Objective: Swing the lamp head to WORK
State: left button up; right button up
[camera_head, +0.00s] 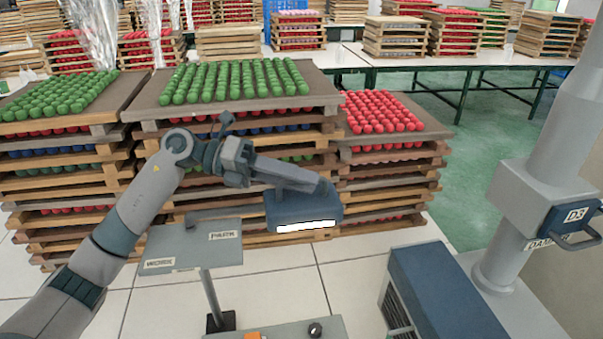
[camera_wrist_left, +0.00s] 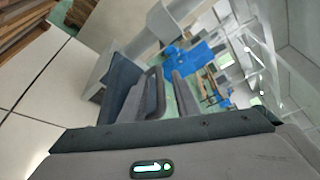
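The lamp head (camera_head: 300,214) is a blue-grey box with a lit white strip along its lower front. It hangs just right of the panel (camera_head: 190,258), whose labels read WORK at the lower left and PARK at the upper right. The lamp head is on the PARK side. A thin grey bar runs over the panel's back edge toward it. My left gripper (camera_head: 318,186) reaches from the left, over the lamp head's top in the picture; contact is unclear. In the left wrist view its two fingers (camera_wrist_left: 168,92) stand apart with floor showing between them. My right gripper is out of view.
Stacked wooden trays (camera_head: 240,85) of green and red pieces stand behind the lamp. A grey column (camera_head: 560,130) with a D3 handle and a blue cabinet (camera_head: 440,285) stand at right. A control box (camera_head: 285,330) is at the front. Tiled floor lies between.

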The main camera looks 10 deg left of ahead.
pick_arm(q)
jog(key=shift+d, duration=0.15)
grip_shut()
jog(key=shift+s+f, duration=0.1)
jog(key=shift+s, duration=0.05)
